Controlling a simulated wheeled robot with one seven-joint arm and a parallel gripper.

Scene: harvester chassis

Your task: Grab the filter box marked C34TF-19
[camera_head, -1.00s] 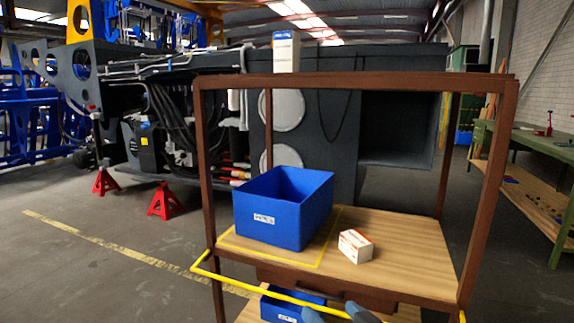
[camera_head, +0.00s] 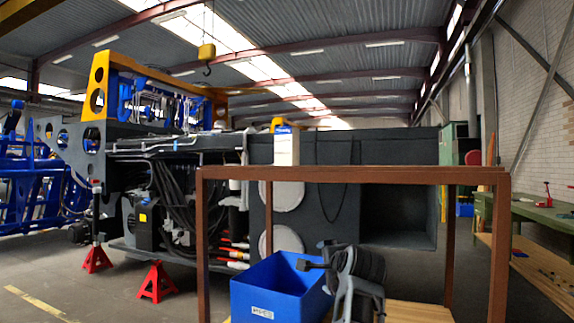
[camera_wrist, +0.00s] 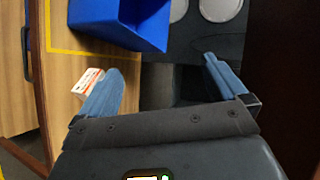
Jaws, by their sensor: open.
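The markings on both boxes are too small to read. My gripper (camera_wrist: 163,68) is open and empty, its blue fingers spread wide over the shelf's edge and the dark floor. My arm's end rises at lower centre in the head view.
A blue bin (camera_head: 275,288) stands on the shelf, left of my arm; it also shows in the wrist view (camera_wrist: 122,20). Brown posts and the top bar frame the shelf. The dark harvester chassis (camera_head: 340,150) stands behind. A green workbench (camera_head: 540,215) is at right.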

